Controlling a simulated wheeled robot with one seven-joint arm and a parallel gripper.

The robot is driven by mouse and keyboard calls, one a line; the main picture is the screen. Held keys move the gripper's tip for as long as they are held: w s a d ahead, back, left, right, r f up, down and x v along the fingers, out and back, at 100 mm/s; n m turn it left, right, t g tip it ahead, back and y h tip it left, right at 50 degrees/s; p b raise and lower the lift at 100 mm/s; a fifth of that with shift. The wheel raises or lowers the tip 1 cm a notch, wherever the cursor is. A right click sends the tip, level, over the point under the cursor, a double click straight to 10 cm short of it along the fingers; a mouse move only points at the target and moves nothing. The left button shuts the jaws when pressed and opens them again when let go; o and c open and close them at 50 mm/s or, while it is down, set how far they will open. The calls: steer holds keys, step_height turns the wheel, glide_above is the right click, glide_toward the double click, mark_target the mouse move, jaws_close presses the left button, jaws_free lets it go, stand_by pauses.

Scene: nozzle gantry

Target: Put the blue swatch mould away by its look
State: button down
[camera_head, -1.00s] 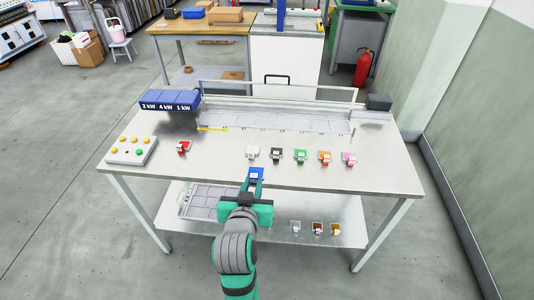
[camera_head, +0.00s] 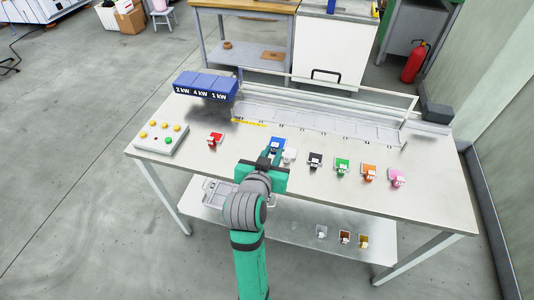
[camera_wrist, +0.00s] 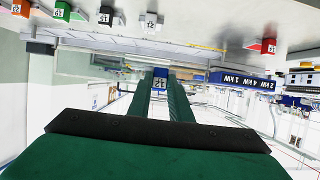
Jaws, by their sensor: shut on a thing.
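The blue swatch mould (camera_head: 277,144) is held at the tip of my gripper (camera_head: 273,155), above the front part of the metal table. It also shows in the wrist view (camera_wrist: 160,78), between the two green fingers, with a white label that seems to read 12. My gripper is shut on it. In the head view the blue mould is between the red mould (camera_head: 215,139) and the white mould (camera_head: 289,156), close to the white one in the picture. Its underside is hidden.
A row holds white, black (camera_head: 315,160), green (camera_head: 342,166), orange (camera_head: 369,173) and pink (camera_head: 397,178) moulds. Behind is a gantry tray with flat bays (camera_head: 310,122). Blue kW boxes (camera_head: 205,86) and a button panel (camera_head: 161,137) stand left. Several moulds lie on the lower shelf (camera_head: 290,225).

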steer(key=w+a+f, duration=0.1)
steer(key=w+f, duration=0.1)
steer(key=w+a+f, duration=0.1)
steer(key=w+f, duration=0.2)
steer(key=w+a+f, duration=0.2)
steer(key=w, duration=0.1)
steer(key=shift+f, duration=0.4)
steer(key=shift+w+f, duration=0.2)
steer(key=shift+f, duration=1.5)
steer(key=shift+f, duration=0.15)
steer(key=c, duration=1.6)
jaws_free()
